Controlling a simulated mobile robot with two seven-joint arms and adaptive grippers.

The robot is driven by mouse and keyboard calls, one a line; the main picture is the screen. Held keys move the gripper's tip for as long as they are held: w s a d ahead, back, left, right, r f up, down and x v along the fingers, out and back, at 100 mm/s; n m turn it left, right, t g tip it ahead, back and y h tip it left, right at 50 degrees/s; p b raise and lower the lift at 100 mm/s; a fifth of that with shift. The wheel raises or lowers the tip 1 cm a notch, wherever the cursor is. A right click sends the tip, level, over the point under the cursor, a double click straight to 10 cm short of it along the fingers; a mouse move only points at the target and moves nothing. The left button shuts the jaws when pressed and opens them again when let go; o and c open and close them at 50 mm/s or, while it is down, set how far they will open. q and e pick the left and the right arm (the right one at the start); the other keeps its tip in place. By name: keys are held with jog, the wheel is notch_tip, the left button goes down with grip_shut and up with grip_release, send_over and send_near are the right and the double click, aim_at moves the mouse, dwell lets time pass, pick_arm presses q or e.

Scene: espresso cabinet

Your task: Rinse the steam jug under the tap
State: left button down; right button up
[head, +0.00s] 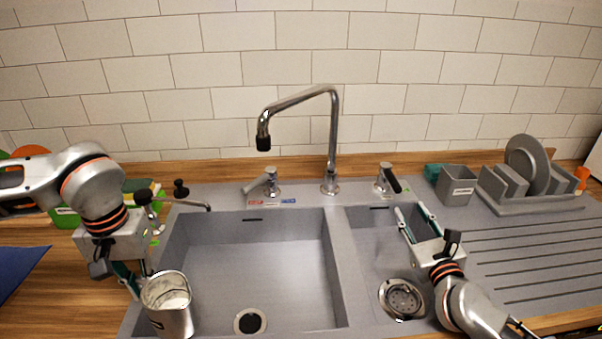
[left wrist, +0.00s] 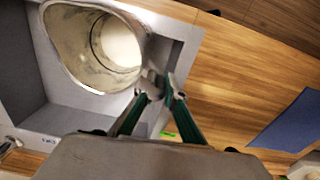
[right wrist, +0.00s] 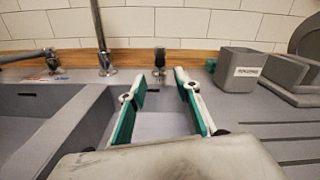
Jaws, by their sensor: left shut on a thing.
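The steam jug (head: 172,311) is a metal pitcher with whitish residue inside, above the front left corner of the large sink basin (head: 290,240). My left gripper (head: 140,284) is shut on its handle; the left wrist view shows the jug (left wrist: 62,50) beyond the fingertips (left wrist: 158,92). The tap (head: 333,130) is a tall chrome spout behind the basins, its dark nozzle over the large basin. I cannot see any water running. My right gripper (head: 416,222) is open and empty over the small right basin; its spread fingers show in the right wrist view (right wrist: 160,95).
Lever handles flank the tap: one at left (head: 268,182), one at right (head: 386,178). A grey container (head: 456,186) and a dish rack (head: 530,200) with plates stand at right. A small spout (head: 188,204) is at the basin's back left. The large basin is empty.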

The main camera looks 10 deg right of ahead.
aim_at(399, 191)
jog(key=w, duration=1.1)
jog(key=shift+w+d, duration=0.35)
jog(key=shift+w, duration=0.05)
grip_shut()
jog(key=shift+d, duration=0.1)
